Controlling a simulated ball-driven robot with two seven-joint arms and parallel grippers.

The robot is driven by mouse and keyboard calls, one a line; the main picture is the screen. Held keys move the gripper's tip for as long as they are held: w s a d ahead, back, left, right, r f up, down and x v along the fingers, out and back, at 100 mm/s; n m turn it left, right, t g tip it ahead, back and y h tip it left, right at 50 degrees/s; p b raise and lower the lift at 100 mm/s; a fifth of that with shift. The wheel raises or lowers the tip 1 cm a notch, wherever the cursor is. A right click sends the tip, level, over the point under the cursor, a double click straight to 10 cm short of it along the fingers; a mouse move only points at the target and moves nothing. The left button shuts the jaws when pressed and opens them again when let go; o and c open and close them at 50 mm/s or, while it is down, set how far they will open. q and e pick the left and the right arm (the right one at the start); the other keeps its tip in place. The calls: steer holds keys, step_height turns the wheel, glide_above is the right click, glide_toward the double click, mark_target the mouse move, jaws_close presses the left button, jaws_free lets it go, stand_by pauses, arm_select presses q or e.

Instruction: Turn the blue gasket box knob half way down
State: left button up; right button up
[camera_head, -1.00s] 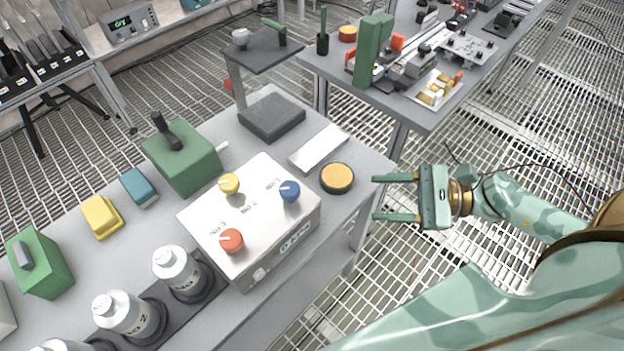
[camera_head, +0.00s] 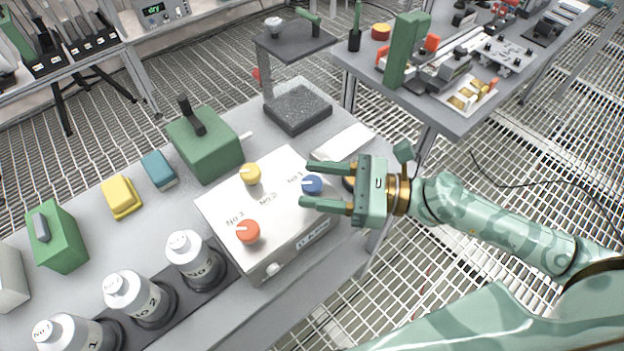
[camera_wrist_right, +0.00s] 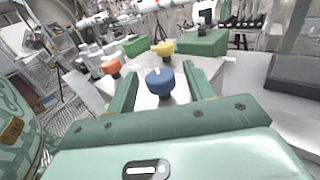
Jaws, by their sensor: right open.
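The blue knob (camera_head: 312,184) sits on the right part of the top of the white gasket box (camera_head: 262,218). A yellow knob (camera_head: 250,174) and an orange-red knob (camera_head: 248,231) are on the same top. My right gripper (camera_head: 306,184) is open, with its two fingers on either side of the blue knob in the head view. In the right wrist view the blue knob (camera_wrist_right: 160,80) shows between the open fingers, a little beyond their tips or level with them; contact cannot be told. My left gripper is in neither view.
Several white bottles (camera_head: 194,258) stand in a dark rack at the front left. A green box with a black handle (camera_head: 205,145) stands behind the gasket box. A grey stand (camera_head: 297,110) and a second table (camera_head: 452,112) lie beyond.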

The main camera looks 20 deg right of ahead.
steer(key=shift+w+a, duration=0.35)
steer(key=shift+a, duration=0.25)
steer(key=c, duration=0.9)
steer(key=shift+c, duration=0.2)
